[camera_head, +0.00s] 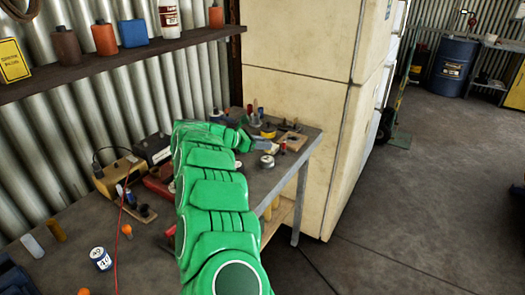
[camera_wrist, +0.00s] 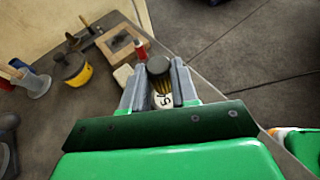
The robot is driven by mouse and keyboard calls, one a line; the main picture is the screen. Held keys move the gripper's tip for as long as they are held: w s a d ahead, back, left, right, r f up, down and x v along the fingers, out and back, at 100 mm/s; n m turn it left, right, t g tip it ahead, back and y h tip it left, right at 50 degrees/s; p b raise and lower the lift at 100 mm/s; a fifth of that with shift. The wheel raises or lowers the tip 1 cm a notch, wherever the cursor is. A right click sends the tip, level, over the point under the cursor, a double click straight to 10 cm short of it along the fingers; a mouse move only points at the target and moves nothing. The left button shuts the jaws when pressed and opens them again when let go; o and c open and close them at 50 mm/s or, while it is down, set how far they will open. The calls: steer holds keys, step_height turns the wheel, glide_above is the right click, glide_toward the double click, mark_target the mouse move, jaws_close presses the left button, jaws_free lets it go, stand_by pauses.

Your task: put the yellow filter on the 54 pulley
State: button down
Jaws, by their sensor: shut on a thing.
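My gripper (camera_wrist: 158,92) is shut on the yellow filter (camera_wrist: 162,81), a ribbed yellow cylinder with a dark round cap, between its two grey fingers in the wrist view. A white face with dark digits that look like 54, which I take for the 54 pulley (camera_wrist: 162,99), shows between the fingers, just below the filter in the picture. Whether the filter touches it I cannot tell. In the head view my green arm reaches over the bench and the fingers and filter are not clearly visible.
A yellow pot with a dark lid (camera_wrist: 73,69), a wooden block (camera_wrist: 121,43) and a red cylinder (camera_wrist: 140,48) stand close by on the bench (camera_head: 287,172). The bench's right edge is near. A cream cabinet (camera_head: 300,75) stands behind it.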

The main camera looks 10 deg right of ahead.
steer(key=shift+w+f, duration=0.1)
steer(key=shift+f, duration=1.5)
steer(key=shift+f, duration=0.15)
steer(key=c, duration=0.9)
jaws_free()
steer(key=shift+o, duration=0.2)
